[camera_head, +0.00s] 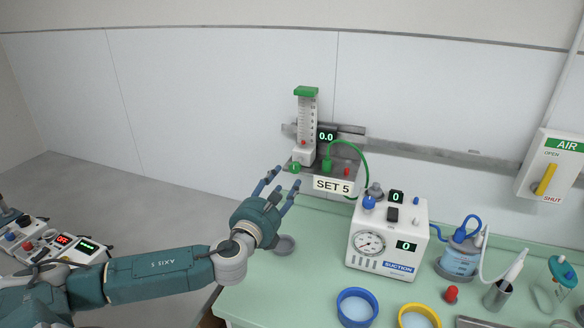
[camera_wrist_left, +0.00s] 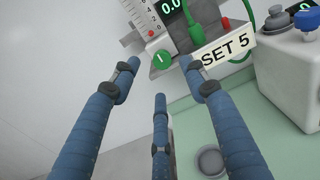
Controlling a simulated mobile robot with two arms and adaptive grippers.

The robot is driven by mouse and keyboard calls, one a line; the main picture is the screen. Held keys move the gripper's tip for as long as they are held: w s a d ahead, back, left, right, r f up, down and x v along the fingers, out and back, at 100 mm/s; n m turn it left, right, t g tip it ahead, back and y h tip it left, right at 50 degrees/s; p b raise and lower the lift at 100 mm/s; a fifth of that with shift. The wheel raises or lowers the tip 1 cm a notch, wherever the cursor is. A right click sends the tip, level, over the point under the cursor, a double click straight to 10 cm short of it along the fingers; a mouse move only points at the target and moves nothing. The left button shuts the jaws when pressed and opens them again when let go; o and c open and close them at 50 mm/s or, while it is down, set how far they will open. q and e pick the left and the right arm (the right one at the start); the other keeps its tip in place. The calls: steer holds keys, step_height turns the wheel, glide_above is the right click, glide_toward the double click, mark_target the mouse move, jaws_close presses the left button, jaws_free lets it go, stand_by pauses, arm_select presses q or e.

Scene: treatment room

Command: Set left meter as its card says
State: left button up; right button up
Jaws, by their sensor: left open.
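The left meter (camera_head: 307,122) is a clear upright tube with a green cap and a scale, mounted on a wall rail. Its display (camera_head: 326,136) reads 0.0. The card (camera_head: 332,185) below it says SET 5. A green knob (camera_wrist_left: 162,59) sits at the lower left of the meter's base, with a white mark on it; it also shows in the head view (camera_head: 295,168). My left gripper (camera_head: 276,182) is open and empty, just below and left of the knob. In the wrist view its fingers (camera_wrist_left: 158,80) spread around the knob's direction, apart from it. My right gripper is not in view.
A white suction unit (camera_head: 388,235) stands on the green counter (camera_head: 290,300) right of my gripper. A small grey round dish (camera_head: 284,245) lies below the gripper. A green hose (camera_head: 362,160) loops right of the meter. An AIR valve box (camera_head: 553,170) hangs at right.

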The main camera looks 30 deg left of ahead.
mark_target(294, 169)
arm_select(q)
steer(key=p+x, duration=0.1)
steer(key=x, duration=0.4)
steer(key=shift+w+f, duration=0.1)
steer(key=shift+w, duration=0.25)
steer(key=shift+x, duration=0.9)
steer(key=shift+f, duration=0.1)
jaws_close()
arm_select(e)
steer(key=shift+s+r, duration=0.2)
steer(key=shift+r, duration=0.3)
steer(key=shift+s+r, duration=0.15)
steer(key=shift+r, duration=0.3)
